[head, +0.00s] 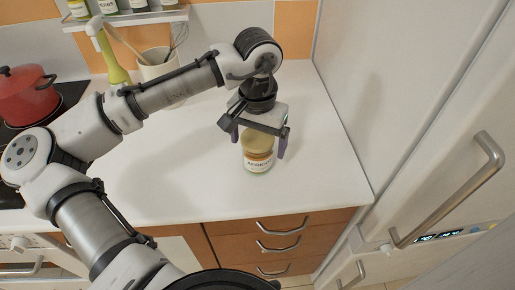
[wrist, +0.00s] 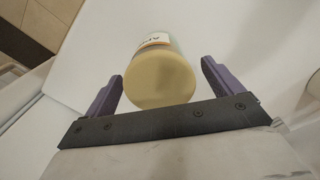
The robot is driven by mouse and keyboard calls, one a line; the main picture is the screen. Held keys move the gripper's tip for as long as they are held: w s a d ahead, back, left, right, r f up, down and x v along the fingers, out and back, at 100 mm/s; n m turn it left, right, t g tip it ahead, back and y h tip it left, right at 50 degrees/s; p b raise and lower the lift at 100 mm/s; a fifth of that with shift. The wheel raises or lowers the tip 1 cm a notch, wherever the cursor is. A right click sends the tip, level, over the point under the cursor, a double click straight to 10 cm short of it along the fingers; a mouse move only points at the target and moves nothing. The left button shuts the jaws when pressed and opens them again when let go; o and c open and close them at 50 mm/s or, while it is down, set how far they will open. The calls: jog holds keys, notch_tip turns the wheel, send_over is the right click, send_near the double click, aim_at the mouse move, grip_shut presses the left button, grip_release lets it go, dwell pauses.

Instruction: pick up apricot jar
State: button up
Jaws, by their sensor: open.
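The apricot jar (head: 258,150) stands upright on the white countertop, with a gold lid and a pale label. In the wrist view the jar's lid (wrist: 160,80) faces the camera, and part of the label shows above it. My gripper (head: 259,144) is open and points down over the jar. In the wrist view, the purple fingers of my gripper (wrist: 163,85) are on either side of the jar, with a gap on each side. The exact height of the fingertips along the jar is hard to tell.
The white countertop (head: 190,185) is clear around the jar. A utensil holder (head: 158,68) stands at the back and a red pot (head: 27,95) sits on the stove at left. A tall white fridge (head: 430,110) closes off the right side. Spice jars line a shelf (head: 125,18).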

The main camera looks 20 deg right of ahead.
jog(key=shift+f, duration=1.85)
jog(key=c, duration=1.3)
jog(key=shift+r, duration=0.1)
